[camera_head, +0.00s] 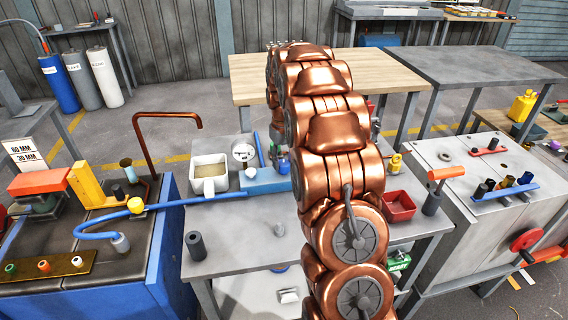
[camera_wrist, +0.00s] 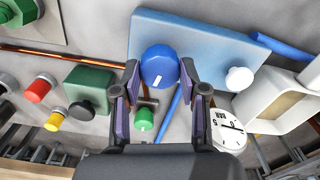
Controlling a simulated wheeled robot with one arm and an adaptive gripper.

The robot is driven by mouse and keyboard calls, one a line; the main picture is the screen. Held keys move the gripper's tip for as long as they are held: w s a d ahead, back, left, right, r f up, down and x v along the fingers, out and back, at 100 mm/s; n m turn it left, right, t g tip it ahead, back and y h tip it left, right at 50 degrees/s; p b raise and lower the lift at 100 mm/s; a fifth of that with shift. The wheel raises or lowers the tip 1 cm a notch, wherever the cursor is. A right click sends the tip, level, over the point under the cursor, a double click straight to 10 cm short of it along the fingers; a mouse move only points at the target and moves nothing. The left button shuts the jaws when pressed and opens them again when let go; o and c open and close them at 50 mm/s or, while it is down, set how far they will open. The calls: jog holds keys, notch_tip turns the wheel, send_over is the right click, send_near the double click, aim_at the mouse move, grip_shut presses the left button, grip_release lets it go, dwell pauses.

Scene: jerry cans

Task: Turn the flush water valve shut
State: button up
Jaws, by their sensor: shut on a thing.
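The flush water valve appears to be the round blue knob (camera_wrist: 160,62) on a pale blue panel (camera_wrist: 215,42) in the wrist view; no label on it is readable. A small white mark shows near its lower edge. My gripper (camera_wrist: 160,72) has one dark finger with a purple pad on each side of the knob, shut on it. In the head view, my copper arm hides most of the gripper and part of the blue panel (camera_head: 257,184). A bit of blue, likely the knob, shows beside the arm.
A white gauge marked BAR (camera_wrist: 228,130), a white cap (camera_wrist: 239,79) and a white container (camera_wrist: 275,100) stand close to the knob. A green-topped fitting (camera_wrist: 144,118) sits just below it. A red tray (camera_head: 399,207) lies right of my arm.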

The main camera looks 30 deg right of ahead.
aim_at(284, 162)
jog(key=shift+n+b, duration=0.3)
jog(key=shift+n, duration=0.7)
jog(key=o, duration=1.1)
jog(key=shift+o, duration=0.2)
notch_tip(284, 162, up, 12)
